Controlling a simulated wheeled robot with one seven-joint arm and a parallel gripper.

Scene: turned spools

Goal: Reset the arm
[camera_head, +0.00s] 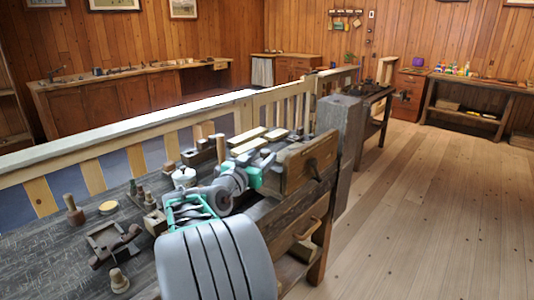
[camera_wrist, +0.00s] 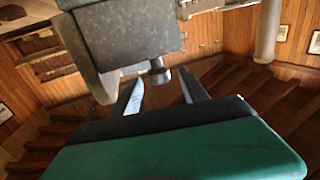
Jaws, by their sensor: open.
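My gripper (camera_wrist: 162,88) shows in the wrist view as two dark fingers standing apart beyond a green housing, with a gap between them. It is open and I see nothing held. A small grey round-ended knob (camera_wrist: 159,71) shows in that gap, under a large grey block (camera_wrist: 125,40). In the head view my grey and teal arm is folded low over the workbench (camera_head: 40,262); I cannot make out the fingertips there. Turned wooden pieces stand left of the arm, including a spool-like one (camera_head: 74,211) and another near the front (camera_head: 119,281).
A dark metal tool (camera_head: 112,242), a white pot (camera_head: 184,177) and pale wood blocks (camera_head: 248,141) crowd the bench around my arm. A wooden vise (camera_head: 309,163) and a thick grey post (camera_head: 338,125) are at its right end. The plank floor (camera_head: 440,215) at right is clear.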

